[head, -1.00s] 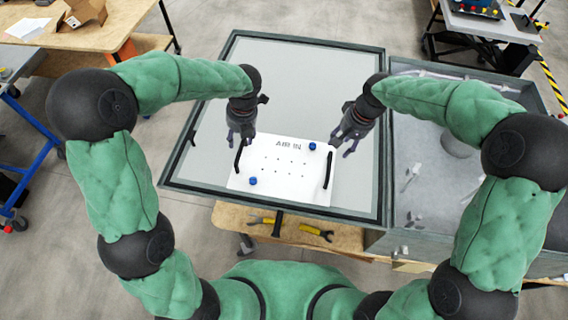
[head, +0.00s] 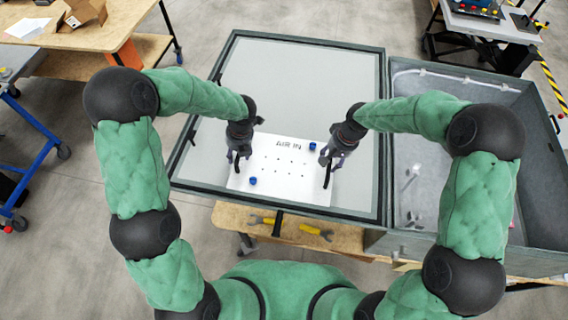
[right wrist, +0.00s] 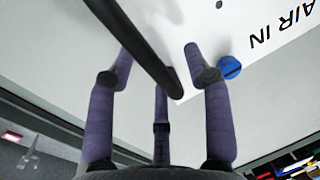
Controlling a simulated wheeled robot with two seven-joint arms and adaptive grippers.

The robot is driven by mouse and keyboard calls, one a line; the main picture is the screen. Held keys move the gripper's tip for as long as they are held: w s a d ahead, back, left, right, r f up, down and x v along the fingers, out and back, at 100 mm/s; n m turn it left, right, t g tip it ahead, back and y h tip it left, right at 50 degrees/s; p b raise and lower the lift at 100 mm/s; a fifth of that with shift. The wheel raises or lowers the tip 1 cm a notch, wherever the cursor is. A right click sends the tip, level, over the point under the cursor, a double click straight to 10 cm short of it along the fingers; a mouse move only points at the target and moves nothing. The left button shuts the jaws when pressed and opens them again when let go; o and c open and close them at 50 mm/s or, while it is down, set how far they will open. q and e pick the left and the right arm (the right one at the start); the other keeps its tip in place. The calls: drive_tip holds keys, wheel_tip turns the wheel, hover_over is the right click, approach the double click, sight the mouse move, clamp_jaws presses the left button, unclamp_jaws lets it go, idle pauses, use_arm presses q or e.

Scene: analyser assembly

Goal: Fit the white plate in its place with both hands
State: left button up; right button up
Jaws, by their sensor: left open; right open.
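The white plate (head: 264,183), marked AIR IN, lies on the light grey panel inside a dark frame (head: 385,130). It has two black bar handles, one at each side, and two blue knobs, one at the upper right (head: 312,146) and one at the lower left (head: 253,181). My left gripper (head: 238,160) is open at the plate's left handle. My right gripper (head: 329,160) is open at the right handle (head: 327,176). In the right wrist view the black handle (right wrist: 135,45) passes between the spread purple fingers (right wrist: 160,75). The plate (right wrist: 240,25) shows beyond them.
A grey open box (head: 455,85) with fittings inside stands to the right of the frame. Yellow-handled tools (head: 316,232) lie on the wooden bench in front. A wooden table (head: 80,30) stands at the back left. The panel behind the plate is clear.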

use_arm(q)
clamp_jaws()
use_arm(e)
clamp_jaws()
use_arm(q)
drive_tip(key=shift+r, duration=0.2)
use_arm(e)
drive_tip(key=shift+r, duration=0.15)
